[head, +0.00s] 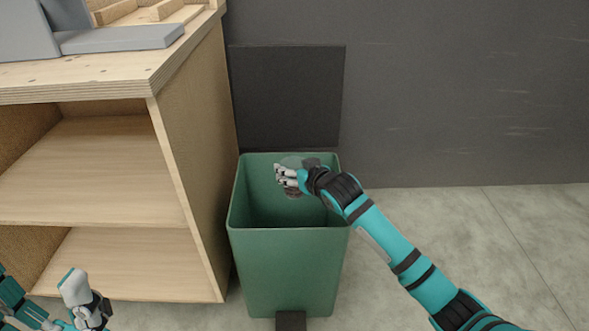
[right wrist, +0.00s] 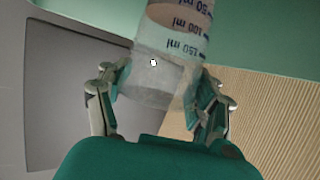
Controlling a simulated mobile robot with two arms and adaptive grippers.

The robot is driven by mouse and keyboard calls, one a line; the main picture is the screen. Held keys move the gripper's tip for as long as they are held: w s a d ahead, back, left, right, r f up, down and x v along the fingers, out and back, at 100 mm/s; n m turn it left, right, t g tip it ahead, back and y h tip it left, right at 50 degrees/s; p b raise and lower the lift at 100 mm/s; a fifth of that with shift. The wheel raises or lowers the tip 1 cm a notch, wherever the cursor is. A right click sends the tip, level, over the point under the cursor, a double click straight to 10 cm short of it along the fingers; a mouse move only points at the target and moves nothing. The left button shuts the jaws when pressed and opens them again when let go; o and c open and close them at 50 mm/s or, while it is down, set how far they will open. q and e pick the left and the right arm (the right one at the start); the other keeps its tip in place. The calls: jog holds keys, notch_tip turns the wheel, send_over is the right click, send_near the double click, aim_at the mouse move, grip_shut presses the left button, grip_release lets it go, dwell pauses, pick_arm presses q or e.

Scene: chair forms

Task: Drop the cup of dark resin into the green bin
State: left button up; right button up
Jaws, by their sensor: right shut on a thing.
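The green bin (head: 290,270) stands on the floor with its mouth open upward. My right gripper (head: 284,178) is over the bin's mouth, near its back right part. It is shut on the cup of dark resin (head: 292,192), which is mostly hidden behind the fingers in the head view.
A plywood shelf unit (head: 190,150) stands close to the bin's left side, with grey and wooden pieces on its top. A dark panel (head: 290,95) rises behind the bin against the grey wall. Concrete floor (head: 500,240) to the right is clear.

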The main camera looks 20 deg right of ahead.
jog(key=o, duration=1)
jog(key=shift+s, duration=0.1)
jog(key=v, duration=1.2)
